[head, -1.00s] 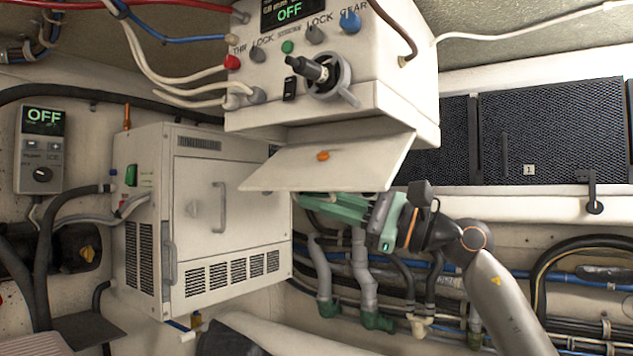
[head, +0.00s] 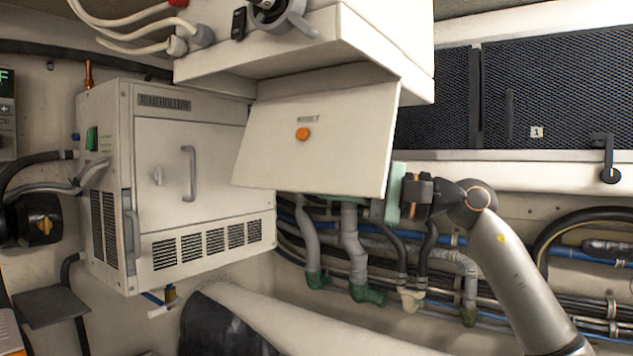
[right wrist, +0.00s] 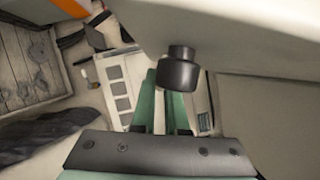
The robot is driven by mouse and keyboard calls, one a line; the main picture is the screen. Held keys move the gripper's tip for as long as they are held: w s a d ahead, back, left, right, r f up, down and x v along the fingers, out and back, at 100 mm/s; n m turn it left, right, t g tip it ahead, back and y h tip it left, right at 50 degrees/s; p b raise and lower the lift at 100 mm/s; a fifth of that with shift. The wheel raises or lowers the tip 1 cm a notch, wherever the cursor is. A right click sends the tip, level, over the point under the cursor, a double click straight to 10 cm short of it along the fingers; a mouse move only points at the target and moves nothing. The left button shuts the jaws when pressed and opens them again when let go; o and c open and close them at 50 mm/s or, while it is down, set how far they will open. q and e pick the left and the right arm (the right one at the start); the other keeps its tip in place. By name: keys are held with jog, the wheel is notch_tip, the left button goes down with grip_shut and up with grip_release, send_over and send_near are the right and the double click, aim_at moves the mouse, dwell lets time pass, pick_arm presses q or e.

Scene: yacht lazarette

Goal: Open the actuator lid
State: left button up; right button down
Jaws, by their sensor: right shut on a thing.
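The actuator lid (head: 320,140), as I take it, is a cream panel with an orange button. It hangs tilted under a cream control box (head: 300,50), its broad face toward the head camera. My right gripper (right wrist: 163,98) reaches behind the lid's right edge in the head view, so its fingertips are hidden there. My left gripper is not in view.
A cream cabinet (head: 190,190) with a handle and vents stands left of the lid. Grey hoses (head: 352,240) and cables run along the wall below and behind it. Dark mesh panels (head: 560,95) with a black latch (head: 609,160) are at the right.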

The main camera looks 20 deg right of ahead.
dwell(0.4)
jog(key=c, duration=0.9)
grip_release()
jog(key=shift+c, duration=0.2)
jog(key=shift+d, duration=0.1)
jog(key=shift+s+d+f, duration=0.1)
jog(key=shift+d, duration=0.2)
jog(key=b+v, duration=0.3)
jog(key=v, duration=0.8)
jog(key=shift+s+d, duration=0.25)
